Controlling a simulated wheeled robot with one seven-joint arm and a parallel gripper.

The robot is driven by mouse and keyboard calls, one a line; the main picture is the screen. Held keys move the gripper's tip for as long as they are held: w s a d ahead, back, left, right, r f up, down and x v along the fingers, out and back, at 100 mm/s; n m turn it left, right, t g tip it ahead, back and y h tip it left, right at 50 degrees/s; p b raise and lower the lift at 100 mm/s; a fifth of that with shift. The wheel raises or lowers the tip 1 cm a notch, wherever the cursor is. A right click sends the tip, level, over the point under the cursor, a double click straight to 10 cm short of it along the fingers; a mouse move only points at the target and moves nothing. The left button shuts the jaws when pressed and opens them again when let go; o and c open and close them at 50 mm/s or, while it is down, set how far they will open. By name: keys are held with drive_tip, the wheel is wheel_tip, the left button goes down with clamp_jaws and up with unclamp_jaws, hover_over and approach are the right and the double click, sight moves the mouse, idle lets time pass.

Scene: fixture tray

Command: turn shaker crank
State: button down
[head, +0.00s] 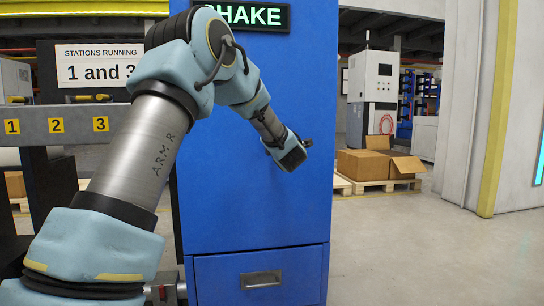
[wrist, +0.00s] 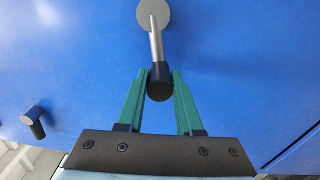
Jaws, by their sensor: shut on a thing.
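The shaker is a tall blue cabinet (head: 225,215) under a dark sign (head: 255,17) with green lettering reading "SHAKE". In the wrist view, its crank (wrist: 153,14) has a round grey hub at the top, a metal arm and a black knob (wrist: 160,84) pointing down the picture. My gripper (wrist: 161,74) has its two green fingers on either side of the knob, shut on it. In the head view, my gripper (head: 303,146) is at the cabinet's front, and my arm and wrist hide most of the crank.
A second small grey fitting with a black grip (wrist: 33,122) sticks out of the blue face at left. A drawer (head: 262,278) is shut below. A sign (head: 97,66) reads "STATIONS RUNNING 1 and 3". Cardboard boxes (head: 365,165) stand on a pallet at right; floor in front is clear.

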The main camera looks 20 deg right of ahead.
drive_tip(key=f+n+b, duration=0.1)
drive_tip(key=b, duration=0.1)
drive_tip(key=d+f+n+b, duration=0.1)
drive_tip(key=n+b, duration=0.1)
drive_tip(key=b, duration=0.1)
drive_tip(key=f+n+b, duration=0.1)
drive_tip(key=n+b, duration=0.1)
drive_tip(key=shift+s+d, duration=0.1)
drive_tip(key=shift+d, duration=0.25)
drive_tip(key=shift+r+n+b, duration=0.1)
drive_tip(key=shift+n+b, duration=0.2)
drive_tip(key=c, duration=0.6)
unclamp_jaws()
drive_tip(key=shift+s, duration=0.1)
drive_tip(key=s, duration=0.3)
drive_tip(key=s+a+p, duration=0.1)
drive_tip(key=s, duration=0.6)
drive_tip(key=shift+s+a, duration=0.15)
drive_tip(key=shift+s, duration=0.15)
